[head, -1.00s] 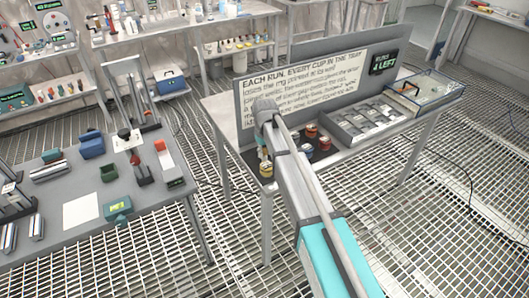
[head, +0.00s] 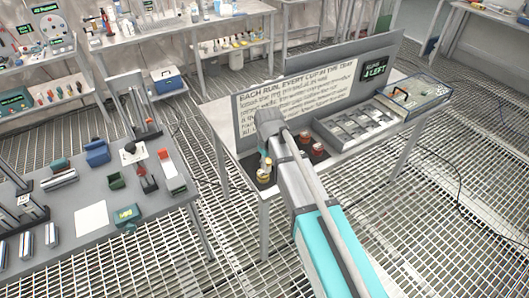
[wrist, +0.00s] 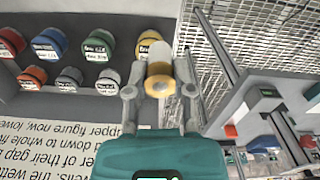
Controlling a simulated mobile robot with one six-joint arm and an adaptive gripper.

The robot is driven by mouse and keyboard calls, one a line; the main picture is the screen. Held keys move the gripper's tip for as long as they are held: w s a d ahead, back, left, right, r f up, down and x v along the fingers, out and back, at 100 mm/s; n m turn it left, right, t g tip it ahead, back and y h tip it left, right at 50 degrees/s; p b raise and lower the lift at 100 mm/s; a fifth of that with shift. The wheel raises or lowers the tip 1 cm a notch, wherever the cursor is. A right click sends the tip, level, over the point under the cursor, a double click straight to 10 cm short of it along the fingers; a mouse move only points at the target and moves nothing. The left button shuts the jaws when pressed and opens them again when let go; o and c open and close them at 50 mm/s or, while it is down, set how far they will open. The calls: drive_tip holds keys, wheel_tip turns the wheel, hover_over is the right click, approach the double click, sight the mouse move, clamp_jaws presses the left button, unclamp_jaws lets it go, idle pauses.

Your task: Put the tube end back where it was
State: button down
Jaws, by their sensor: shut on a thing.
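My gripper (wrist: 160,85) is shut on a short cylinder with a pale body and a yellow-orange ring, which I take to be the tube end (wrist: 158,72). In the wrist view it sits between the two fingertips, with a yellow-rimmed cup (wrist: 149,42) just behind it. In the head view my gripper (head: 266,152) is at the left end of the sign table, with the yellow piece just above a yellow cup (head: 263,177). Whether they touch is unclear. My arm hides part of the dark cup mat.
Several coloured, labelled cups, including a blue one (wrist: 49,43), stand beside the held piece. The lettered board (head: 300,95) rises behind them. A compartmented grey tray (head: 355,127) and a clear box (head: 415,95) stand to the right. A cluttered grey table (head: 80,185) is on the left.

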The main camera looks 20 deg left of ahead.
sight(270, 166)
drive_tip(key=shift+s+d+r+p, duration=0.25)
drive_tip(key=shift+s+d+r, duration=0.2)
drive_tip(key=shift+s, duration=0.25)
drive_tip(key=shift+s+d+r+p, duration=0.3)
drive_tip(key=shift+s+d, duration=0.1)
drive_tip(key=shift+s, duration=0.3)
